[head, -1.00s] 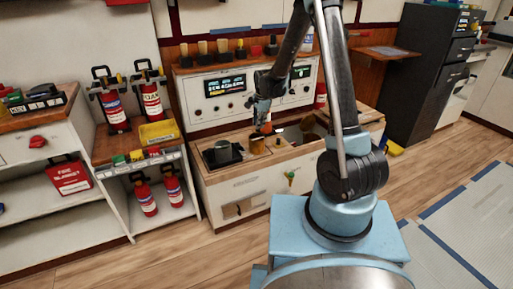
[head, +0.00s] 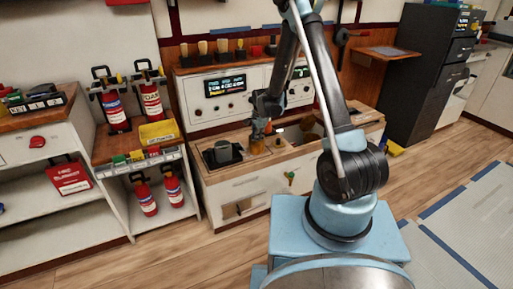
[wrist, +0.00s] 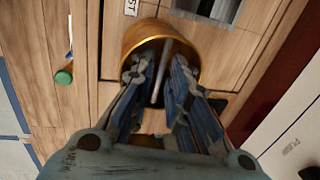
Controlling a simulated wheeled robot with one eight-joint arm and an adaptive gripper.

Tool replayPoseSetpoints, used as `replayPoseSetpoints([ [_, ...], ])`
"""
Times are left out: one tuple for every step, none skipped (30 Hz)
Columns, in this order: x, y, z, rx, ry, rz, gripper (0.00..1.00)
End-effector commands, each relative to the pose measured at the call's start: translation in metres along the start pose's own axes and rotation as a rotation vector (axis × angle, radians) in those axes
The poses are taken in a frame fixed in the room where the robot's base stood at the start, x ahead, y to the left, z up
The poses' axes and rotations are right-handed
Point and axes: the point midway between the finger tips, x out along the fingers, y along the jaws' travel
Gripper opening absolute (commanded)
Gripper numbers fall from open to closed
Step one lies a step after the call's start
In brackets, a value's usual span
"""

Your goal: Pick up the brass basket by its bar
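The brass basket (wrist: 133,36) is round and open-topped, with a thin grey bar (wrist: 159,84) running across its middle in the wrist view. In the head view the basket (head: 257,147) sits on the wooden counter, its upper part hidden by my gripper (head: 259,130). In the wrist view my gripper (wrist: 160,76) is over the basket, with one finger on each side of the bar. A gap shows between the fingers, so it is open. Whether either finger touches the bar cannot be told.
A dark pot (head: 223,152) stands on the counter just left of the basket. A control panel (head: 226,92) rises behind. A green round thing (wrist: 64,77) shows left in the wrist view. Shelves with red extinguishers (head: 145,200) stand left of the counter.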

Motion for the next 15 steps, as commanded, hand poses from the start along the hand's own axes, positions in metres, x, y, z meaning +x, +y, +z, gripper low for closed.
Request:
replayPoseSetpoints([
  [0.006,0.000,0.000,0.000,0.000,0.000,0.16],
  [0.009,0.000,0.000,0.000,0.000,0.000,0.16],
  [0.013,0.000,0.000,0.000,0.000,0.000,0.16],
  [0.016,0.000,0.000,0.000,0.000,0.000,0.16],
  [0.018,0.000,0.000,0.000,0.000,0.000,0.16],
  [0.020,0.000,0.000,0.000,0.000,0.000,0.16],
  [0.021,0.000,0.000,0.000,0.000,0.000,0.16],
  [0.022,0.000,0.000,0.000,0.000,0.000,0.16],
  [0.023,0.000,0.000,0.000,0.000,0.000,0.16],
  [0.024,0.000,0.000,0.000,0.000,0.000,0.16],
  [0.024,0.000,0.000,0.000,0.000,0.000,0.16],
  [0.024,0.000,0.000,0.000,0.000,0.000,0.16],
  [0.024,0.000,0.000,0.000,0.000,0.000,0.16],
  [0.024,0.000,0.000,0.000,0.000,0.000,0.16],
  [0.024,0.000,0.000,0.000,0.000,0.000,0.16],
])
